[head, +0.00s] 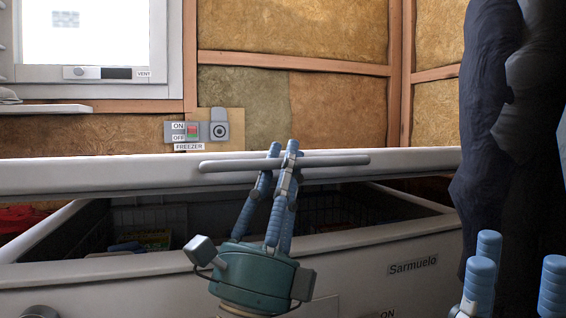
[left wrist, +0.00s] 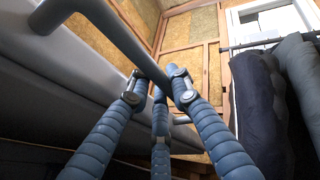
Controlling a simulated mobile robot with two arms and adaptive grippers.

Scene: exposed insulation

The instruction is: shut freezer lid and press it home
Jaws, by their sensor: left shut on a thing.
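The freezer lid (head: 110,177) is a long pale slab, held partly raised above the grey chest freezer (head: 345,255), with a dark gap along the front. Its grey bar handle (head: 335,160) runs along the lid's front edge. My left gripper (head: 279,158) is shut on the handle, with blue ribbed fingers either side of the bar. The handle (left wrist: 125,45) also crosses between the fingers in the left wrist view. My right gripper (head: 513,262) is at the lower right, its blue fingers spread apart and empty, away from the lid.
Dark clothing (head: 495,130) hangs at the right, close to the freezer's end. A freezer switch panel (head: 193,131) is on the insulated wall behind. Wire baskets and some packages (head: 150,238) show inside the freezer. A window (head: 85,35) and white shelf (head: 45,108) are at the left.

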